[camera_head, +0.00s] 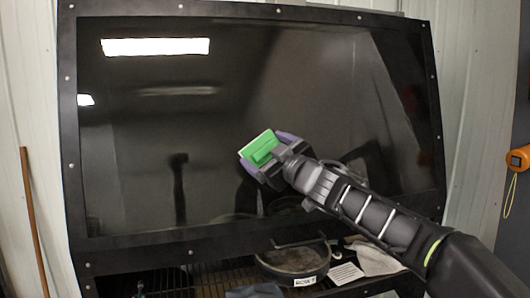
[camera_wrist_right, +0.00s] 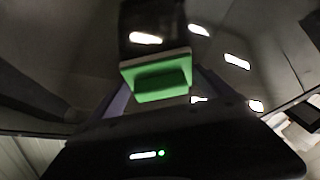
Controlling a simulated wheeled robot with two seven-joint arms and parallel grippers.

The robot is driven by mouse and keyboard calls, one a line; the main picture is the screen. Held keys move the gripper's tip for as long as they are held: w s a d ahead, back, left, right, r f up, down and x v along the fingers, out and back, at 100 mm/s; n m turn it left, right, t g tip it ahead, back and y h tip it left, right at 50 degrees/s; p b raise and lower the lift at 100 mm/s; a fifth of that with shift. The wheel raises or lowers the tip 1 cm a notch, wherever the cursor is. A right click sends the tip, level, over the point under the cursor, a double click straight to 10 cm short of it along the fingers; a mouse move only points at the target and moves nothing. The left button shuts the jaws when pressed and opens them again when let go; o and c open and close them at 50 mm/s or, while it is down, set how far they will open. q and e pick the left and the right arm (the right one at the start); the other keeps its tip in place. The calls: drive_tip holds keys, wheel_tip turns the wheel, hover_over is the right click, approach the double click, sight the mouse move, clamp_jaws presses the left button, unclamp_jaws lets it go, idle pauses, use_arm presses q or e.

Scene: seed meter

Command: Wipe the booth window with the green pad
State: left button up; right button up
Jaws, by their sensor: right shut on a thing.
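The booth window (camera_head: 250,75) is a large dark glossy pane in a black bolted frame, and it fills most of the head view. The green pad (camera_head: 261,147) has a bright green body and a paler face turned toward the glass. My right gripper (camera_head: 270,158) is shut on the pad and holds it in front of the lower middle of the window. The pad also shows in the right wrist view (camera_wrist_right: 160,80), between the fingers and close to the dark glass. I cannot tell whether its face touches the pane. My left gripper is not in view.
Below the window is a wire rack (camera_head: 215,283) with a round dark pan (camera_head: 292,262) bearing a label, and a pale cloth (camera_head: 374,258). A brown stick (camera_head: 33,220) leans on the left wall. An orange device (camera_head: 518,158) hangs at the right. Lights reflect in the glass.

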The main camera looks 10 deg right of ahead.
drive_tip(key=shift+s+d+r, duration=0.1)
drive_tip(key=shift+s+r, duration=0.15)
drive_tip(key=shift+s, duration=0.65)
drive_tip(key=shift+s+r, duration=0.3)
drive_tip(key=shift+s, duration=0.55)
drive_tip(key=shift+s+d+r, duration=0.1)
drive_tip(key=shift+s+r, duration=0.15)
drive_tip(key=shift+s, duration=0.65)
drive_tip(key=s, duration=0.1)
drive_tip(key=s+p, duration=0.1)
drive_tip(key=shift+s+r, duration=0.35)
drive_tip(key=shift+s, duration=0.05)
